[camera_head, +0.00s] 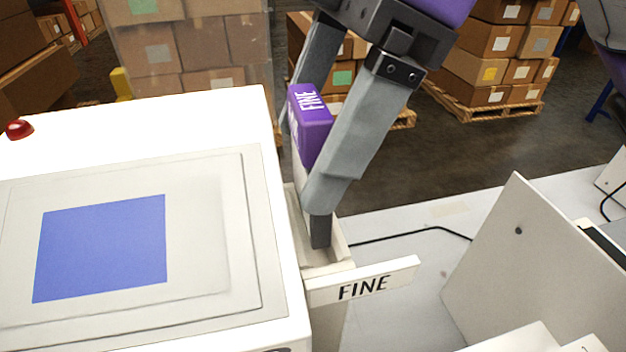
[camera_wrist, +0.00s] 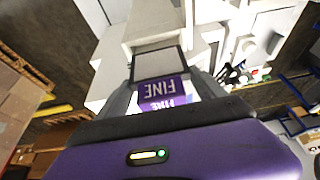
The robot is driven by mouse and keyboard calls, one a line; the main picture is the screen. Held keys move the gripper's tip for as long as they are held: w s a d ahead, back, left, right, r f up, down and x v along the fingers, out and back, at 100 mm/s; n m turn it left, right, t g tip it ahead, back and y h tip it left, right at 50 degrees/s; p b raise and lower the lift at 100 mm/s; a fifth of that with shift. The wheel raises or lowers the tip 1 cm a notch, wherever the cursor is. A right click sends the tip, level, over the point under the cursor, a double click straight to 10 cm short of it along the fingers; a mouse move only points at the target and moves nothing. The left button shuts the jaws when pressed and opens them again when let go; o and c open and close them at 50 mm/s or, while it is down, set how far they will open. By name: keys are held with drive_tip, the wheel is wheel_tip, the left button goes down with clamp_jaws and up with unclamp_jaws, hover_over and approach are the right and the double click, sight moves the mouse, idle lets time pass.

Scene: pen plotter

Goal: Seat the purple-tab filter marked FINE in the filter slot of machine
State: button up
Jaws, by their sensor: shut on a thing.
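The purple-tab filter (camera_head: 311,128) has FINE in white letters on its tab, which also shows in the wrist view (camera_wrist: 163,88). My gripper (camera_head: 308,195) is shut on the filter, with one finger on either side. The filter's pale lower part hangs below the tab, and the near finger hides much of it. The filter slot is in a pale housing (camera_head: 338,250) on the right side of the white machine (camera_head: 190,130). The gripper is at this housing, with the near fingertip low over its opening. I cannot tell whether the filter's lower edge is inside the slot.
A white label plate marked FINE (camera_head: 363,284) sticks out in front of the housing. The machine's top has a blue panel (camera_head: 100,248) and a red button (camera_head: 18,129). A pale upright panel (camera_head: 515,265) stands at right; a black cable (camera_head: 415,232) lies between.

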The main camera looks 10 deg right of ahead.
drive_tip(key=shift+f+b, duration=0.3)
drive_tip(key=shift+f, duration=2.3)
drive_tip(key=shift+f, duration=0.1)
drive_tip(key=o, duration=1.3)
drive_tip(key=shift+o, duration=0.2)
drive_tip(key=p+v, duration=0.1)
drive_tip(key=v, duration=1.1)
